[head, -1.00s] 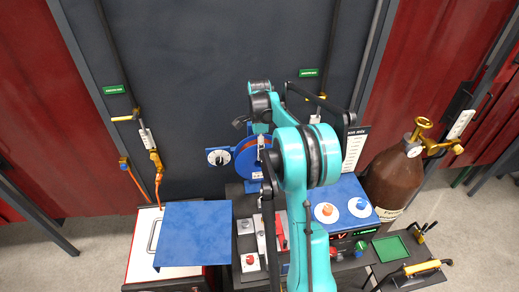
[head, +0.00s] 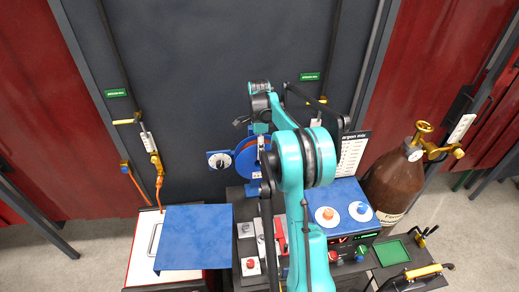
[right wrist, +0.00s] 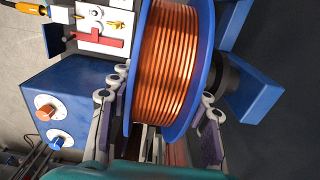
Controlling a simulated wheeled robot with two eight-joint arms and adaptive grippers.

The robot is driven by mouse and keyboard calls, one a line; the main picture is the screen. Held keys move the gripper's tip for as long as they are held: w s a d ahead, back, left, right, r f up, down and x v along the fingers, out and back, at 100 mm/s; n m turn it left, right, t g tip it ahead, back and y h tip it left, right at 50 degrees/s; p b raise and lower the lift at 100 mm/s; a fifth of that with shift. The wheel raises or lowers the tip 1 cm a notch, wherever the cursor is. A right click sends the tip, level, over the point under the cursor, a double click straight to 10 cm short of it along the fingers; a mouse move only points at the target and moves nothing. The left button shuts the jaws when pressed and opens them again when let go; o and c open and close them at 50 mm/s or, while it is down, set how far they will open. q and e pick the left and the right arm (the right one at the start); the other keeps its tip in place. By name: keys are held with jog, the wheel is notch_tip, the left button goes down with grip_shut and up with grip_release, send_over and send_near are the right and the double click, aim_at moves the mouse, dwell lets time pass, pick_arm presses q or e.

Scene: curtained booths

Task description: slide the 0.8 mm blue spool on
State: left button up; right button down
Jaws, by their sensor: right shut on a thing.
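A blue-flanged spool (right wrist: 168,60) wound with copper-coloured wire fills the middle of the right wrist view. My right gripper (right wrist: 163,100) is shut on it, with one finger at each flange. A black hub (right wrist: 226,80) on a blue bracket (right wrist: 256,95) lies close beside its right flange; I cannot tell whether the spool is around the hub. In the head view the spool (head: 246,158) shows partly behind my right arm, by the back wall. No size marking is readable on it. My left gripper is not in view.
A blue box (head: 340,200) with two knobs stands right of my arm, beside a brown gas bottle (head: 396,180). A blue panel (head: 195,237) lies left of my arm above a white-topped cabinet (head: 146,240).

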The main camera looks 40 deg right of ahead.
jog(key=shift+w+d, duration=0.4)
jog(key=shift+w, duration=0.3)
jog(key=shift+w+d, duration=0.35)
jog(key=shift+w, duration=0.35)
jog(key=c, duration=1)
grip_release()
jog(key=shift+r, duration=0.1)
jog(key=shift+c, duration=0.2)
jog(key=o, duration=0.4)
notch_tip(320, 180, up, 12)
jog(key=shift+s, duration=0.1)
